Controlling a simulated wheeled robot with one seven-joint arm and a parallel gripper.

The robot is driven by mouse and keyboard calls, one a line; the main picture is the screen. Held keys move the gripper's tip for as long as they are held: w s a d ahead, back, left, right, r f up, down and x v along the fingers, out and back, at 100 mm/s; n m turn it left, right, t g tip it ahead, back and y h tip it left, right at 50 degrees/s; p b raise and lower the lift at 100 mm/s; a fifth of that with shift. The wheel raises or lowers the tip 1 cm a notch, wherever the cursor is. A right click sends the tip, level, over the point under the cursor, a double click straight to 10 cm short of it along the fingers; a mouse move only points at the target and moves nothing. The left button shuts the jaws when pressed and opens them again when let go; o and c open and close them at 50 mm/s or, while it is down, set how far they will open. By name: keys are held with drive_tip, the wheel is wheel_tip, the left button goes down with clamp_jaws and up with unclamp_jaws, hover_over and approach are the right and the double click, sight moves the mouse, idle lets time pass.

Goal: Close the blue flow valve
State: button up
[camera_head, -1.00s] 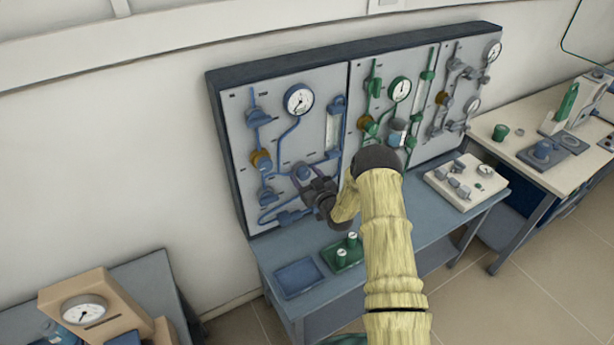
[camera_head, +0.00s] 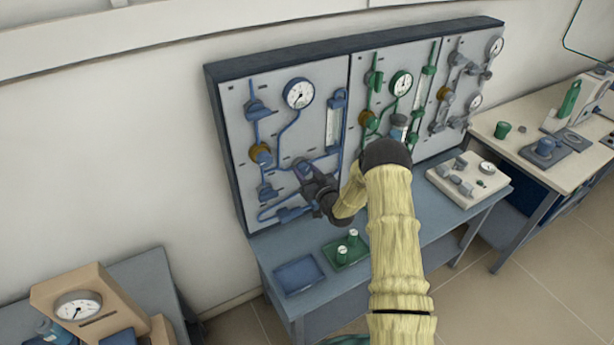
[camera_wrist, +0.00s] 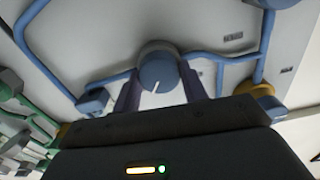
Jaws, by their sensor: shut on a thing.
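In the head view, the blue flow valve (camera_head: 303,166) is mostly hidden by my gripper. My gripper (camera_head: 309,176) reaches the lower middle of the blue panel (camera_head: 235,100). In the wrist view, my gripper (camera_wrist: 160,88) has one finger on each side of the knob and is shut on it. The exact finger contact is partly hidden.
Blue pipes, a gauge (camera_head: 299,93) and a flow tube (camera_head: 334,122) surround the valve. Green piping (camera_head: 369,100) and grey piping (camera_head: 452,75) stand to the right. A blue tray (camera_head: 299,276) and a green tray (camera_head: 346,251) lie on the bench below.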

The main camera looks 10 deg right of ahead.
drive_tip(key=m+b, duration=0.5)
drive_tip(key=shift+d+f, duration=0.15)
drive_tip(key=shift+f, duration=0.1)
drive_tip(key=m+b, duration=0.3)
drive_tip(key=m, duration=0.2)
drive_tip(key=shift+r, duration=0.15)
drive_tip(key=o, duration=1)
drive_tip(key=b+v, duration=0.4)
drive_tip(key=v, duration=1.3)
drive_tip(key=shift+s, duration=0.15)
drive_tip(key=shift+r, duration=0.1)
